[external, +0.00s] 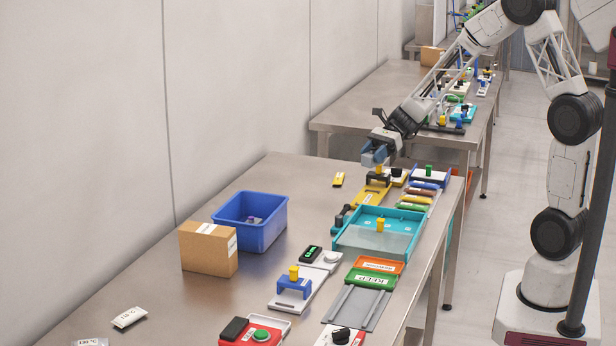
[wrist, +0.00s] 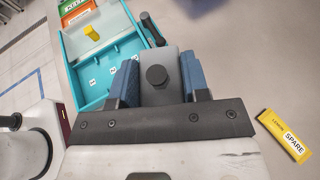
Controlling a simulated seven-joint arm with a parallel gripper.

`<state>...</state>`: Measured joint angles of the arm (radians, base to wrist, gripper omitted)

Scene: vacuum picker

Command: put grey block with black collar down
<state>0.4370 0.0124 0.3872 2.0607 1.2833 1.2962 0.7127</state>
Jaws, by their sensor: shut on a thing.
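My gripper (external: 376,158) is at the far part of the near table, above the yellow tray (external: 370,195). In the wrist view its two blue fingers (wrist: 157,80) are shut on the grey block (wrist: 160,57), one finger on each side. A round black part, seemingly the collar, shows on the block's face. In the external view the fingers mostly hide the block, and I cannot tell whether its underside touches anything.
A teal tray (external: 348,239) with a yellow-knobbed piece stands nearer the camera. A yellow SPARE tag (wrist: 285,134) lies on bare table beside the gripper. A blue bin (external: 233,232) and a cardboard box (external: 207,252) stand left. Bare table lies between bin and SPARE tag.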

